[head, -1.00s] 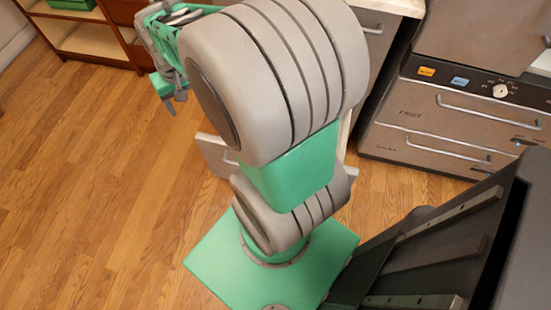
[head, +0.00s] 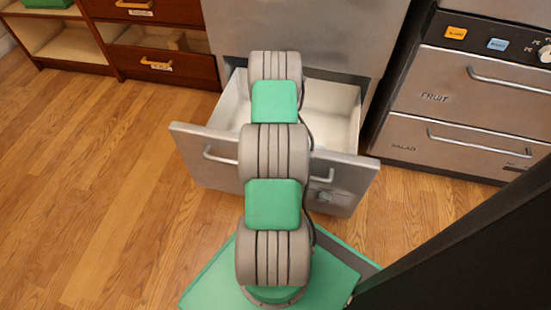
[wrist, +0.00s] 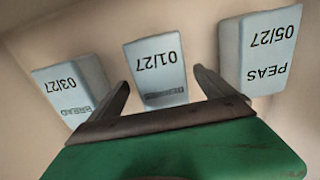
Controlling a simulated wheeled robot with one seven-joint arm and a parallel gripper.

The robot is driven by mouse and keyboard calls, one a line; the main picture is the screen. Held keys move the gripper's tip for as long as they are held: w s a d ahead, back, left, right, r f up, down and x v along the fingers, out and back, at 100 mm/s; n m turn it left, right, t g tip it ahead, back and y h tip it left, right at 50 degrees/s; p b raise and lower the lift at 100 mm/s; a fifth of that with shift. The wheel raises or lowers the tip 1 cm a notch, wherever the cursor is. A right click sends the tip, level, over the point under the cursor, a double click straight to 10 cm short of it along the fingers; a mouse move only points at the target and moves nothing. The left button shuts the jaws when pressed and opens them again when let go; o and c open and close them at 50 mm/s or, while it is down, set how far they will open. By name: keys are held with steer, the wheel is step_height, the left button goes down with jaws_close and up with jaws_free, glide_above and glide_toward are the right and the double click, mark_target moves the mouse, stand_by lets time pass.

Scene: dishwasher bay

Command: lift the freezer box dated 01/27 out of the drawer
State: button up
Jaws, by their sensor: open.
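The freezer box dated 01/27 (wrist: 155,65) is pale blue-white, in the middle of the wrist view, with its label upside down; its lower word is too blurred to read. My gripper (wrist: 160,80) is open and empty, with its dark fingers on either side of this box in the picture. I cannot tell how far above it they are. The open drawer (head: 230,107) is white inside with a steel front. In the head view my arm reaches over the drawer and hides my gripper; no box shows there.
A box marked 03/27 BREAD (wrist: 72,88) stands left of the 01/27 box, and a box marked 05/27 PEAS (wrist: 258,55) stands right. Bare drawer floor lies between them. Steel drawers marked FRUIT (head: 470,105) and SALAD stand to the right; a brown cabinet (head: 165,45) is at the back left.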

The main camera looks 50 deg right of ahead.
step_height(320, 180, down, 3)
steer(key=shift+w+f+b, duration=0.1)
steer(key=shift+f+b, duration=0.05)
steer(key=shift+b, duration=0.3)
steer(key=shift+c, duration=0.4)
steer(key=c, duration=1.8)
